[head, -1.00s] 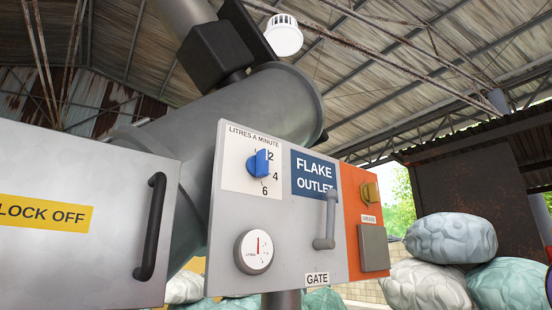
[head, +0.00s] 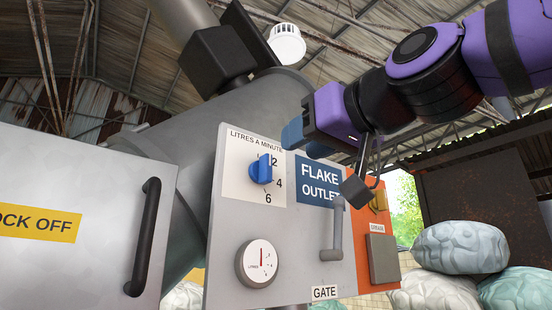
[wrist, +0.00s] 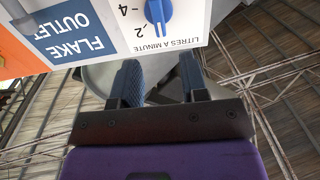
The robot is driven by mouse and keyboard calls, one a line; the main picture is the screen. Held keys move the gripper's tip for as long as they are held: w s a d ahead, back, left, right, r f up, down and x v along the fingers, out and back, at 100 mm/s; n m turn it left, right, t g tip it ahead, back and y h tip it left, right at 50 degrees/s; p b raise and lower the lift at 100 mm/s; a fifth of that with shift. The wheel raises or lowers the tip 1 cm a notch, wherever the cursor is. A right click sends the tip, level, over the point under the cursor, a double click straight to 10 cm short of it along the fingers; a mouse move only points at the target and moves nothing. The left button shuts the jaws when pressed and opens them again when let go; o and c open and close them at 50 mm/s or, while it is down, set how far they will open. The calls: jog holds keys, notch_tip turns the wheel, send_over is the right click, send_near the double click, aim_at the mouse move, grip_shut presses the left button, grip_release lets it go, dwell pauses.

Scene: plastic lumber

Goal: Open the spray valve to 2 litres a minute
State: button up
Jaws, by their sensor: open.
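The blue spray valve knob (head: 261,169) sits on a white dial plate (head: 238,185) marked "LITRES A MINUTE" with 2, 4 and 6. Its grip stands near upright, its upper end short of the 2; the exact setting is hard to read. In the wrist view the knob (wrist: 156,10) shows upside down, beyond the fingertips. My gripper (head: 300,138) comes in from the upper right, in front of the panel's upper edge, right of the knob and apart from it. In the wrist view its two dark blue fingers (wrist: 160,72) are spread with nothing between them.
A "FLAKE OUTLET" sign (head: 318,180), a grey gate lever (head: 334,232) and a round gauge (head: 257,263) share the panel. A lock-off door (head: 90,265) with a black handle (head: 145,235) stands left.

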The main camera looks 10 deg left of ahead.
aim_at(270, 161)
jog(key=x, duration=0.8)
jog(key=shift+w, duration=0.1)
grip_shut()
